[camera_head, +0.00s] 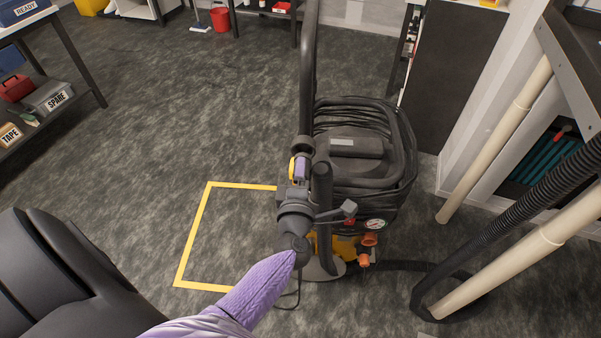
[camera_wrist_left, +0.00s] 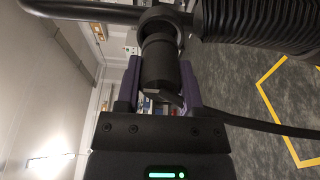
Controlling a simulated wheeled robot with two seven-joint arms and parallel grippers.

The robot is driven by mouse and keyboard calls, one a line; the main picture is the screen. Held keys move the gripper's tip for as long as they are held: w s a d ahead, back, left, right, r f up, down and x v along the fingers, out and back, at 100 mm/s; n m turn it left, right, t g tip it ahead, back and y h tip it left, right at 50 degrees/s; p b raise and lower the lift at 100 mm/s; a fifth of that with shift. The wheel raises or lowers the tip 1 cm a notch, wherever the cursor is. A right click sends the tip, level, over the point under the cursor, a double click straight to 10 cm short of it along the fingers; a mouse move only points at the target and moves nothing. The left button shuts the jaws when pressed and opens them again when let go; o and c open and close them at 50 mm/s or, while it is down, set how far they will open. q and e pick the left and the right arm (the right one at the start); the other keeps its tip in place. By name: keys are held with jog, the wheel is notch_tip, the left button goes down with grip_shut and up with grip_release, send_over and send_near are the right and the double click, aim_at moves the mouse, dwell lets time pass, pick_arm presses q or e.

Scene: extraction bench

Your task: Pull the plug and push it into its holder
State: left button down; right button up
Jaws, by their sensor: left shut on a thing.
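My left gripper (camera_head: 301,168) reaches in over the extraction machine, beside its upright tube. Its purple pads are shut on the black plug, which is mostly hidden in the head view. In the left wrist view the plug (camera_wrist_left: 158,66) is a dark cylinder between the two pads, with a black cable leading off to the right. The plug's far end meets a dark round collar (camera_wrist_left: 160,20) on a bar. I cannot tell whether it sits inside the collar or only touches it. My right gripper is not in view.
The machine carries a coiled black hose (camera_head: 395,150), a gauge (camera_head: 375,224) and orange fittings (camera_head: 370,240). A yellow floor outline (camera_head: 207,215) lies left of it. Beige pipes (camera_head: 500,140) and a ribbed hose (camera_head: 520,210) stand at right. Open floor lies to the left.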

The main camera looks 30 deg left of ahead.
pick_arm(q)
jog(key=shift+b+x, duration=0.3)
jog(key=shift+x, duration=1)
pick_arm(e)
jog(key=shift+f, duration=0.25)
pick_arm(q)
jog(key=shift+c, duration=0.7)
grip_release()
jog(key=shift+s, duration=0.15)
jog(key=p+v, duration=0.2)
jog(key=v, duration=0.7)
jog(key=shift+s+d, duration=0.2)
jog(key=shift+s, duration=0.1)
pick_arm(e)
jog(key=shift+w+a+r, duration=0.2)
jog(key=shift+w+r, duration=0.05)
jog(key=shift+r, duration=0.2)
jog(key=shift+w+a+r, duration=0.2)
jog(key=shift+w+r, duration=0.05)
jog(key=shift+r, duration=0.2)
